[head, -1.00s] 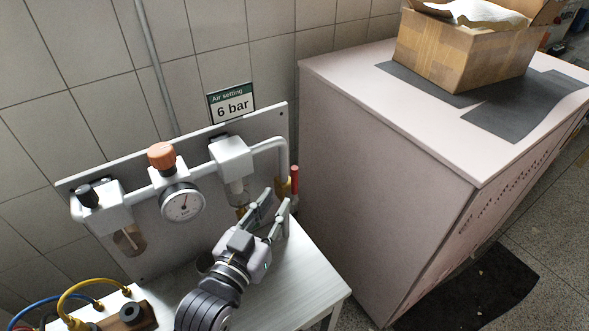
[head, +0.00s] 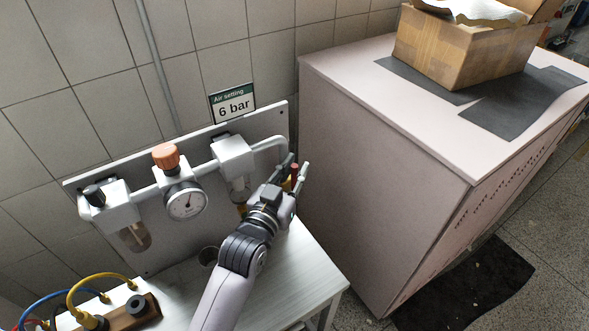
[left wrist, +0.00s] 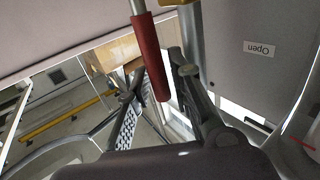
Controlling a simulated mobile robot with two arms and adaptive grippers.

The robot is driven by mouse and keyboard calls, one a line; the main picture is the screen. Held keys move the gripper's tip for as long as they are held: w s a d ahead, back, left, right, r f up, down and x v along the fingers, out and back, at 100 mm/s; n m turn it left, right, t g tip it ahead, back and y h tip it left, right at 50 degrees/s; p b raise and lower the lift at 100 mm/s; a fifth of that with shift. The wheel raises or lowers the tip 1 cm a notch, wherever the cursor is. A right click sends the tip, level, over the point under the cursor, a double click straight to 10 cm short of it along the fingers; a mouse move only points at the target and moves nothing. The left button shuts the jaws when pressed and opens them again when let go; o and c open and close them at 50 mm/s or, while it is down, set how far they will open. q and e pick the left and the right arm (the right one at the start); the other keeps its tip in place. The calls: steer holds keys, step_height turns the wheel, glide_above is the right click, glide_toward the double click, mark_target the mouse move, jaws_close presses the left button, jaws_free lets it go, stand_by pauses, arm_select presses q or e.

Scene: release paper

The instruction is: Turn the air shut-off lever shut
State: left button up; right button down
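The air shut-off lever has a red handle (head: 295,168) at the right end of the pipe, by the brass-coloured valve. In the left wrist view the red handle (left wrist: 153,58) is a long sleeve on a metal rod, its free end between my finger pads. My left gripper (head: 293,174) is at the lever with its fingers apart, one on each side of the handle. In the left wrist view the gripper (left wrist: 158,105) shows a gap between handle and left finger; contact with the right finger is unclear. The valve is mostly hidden. My right gripper is out of view.
The grey back panel (head: 76,184) carries a pressure gauge (head: 186,204), an orange knob (head: 166,156) and filter bowls. An "Open" label (left wrist: 259,49) shows in the left wrist view. A large pale cabinet (head: 385,185) stands close on the right. The bench top (head: 305,268) is clear at right.

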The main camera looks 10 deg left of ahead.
arm_select(q)
jaws_close()
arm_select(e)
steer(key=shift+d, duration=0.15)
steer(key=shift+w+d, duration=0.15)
arm_select(q)
steer(key=shift+w, duration=0.1)
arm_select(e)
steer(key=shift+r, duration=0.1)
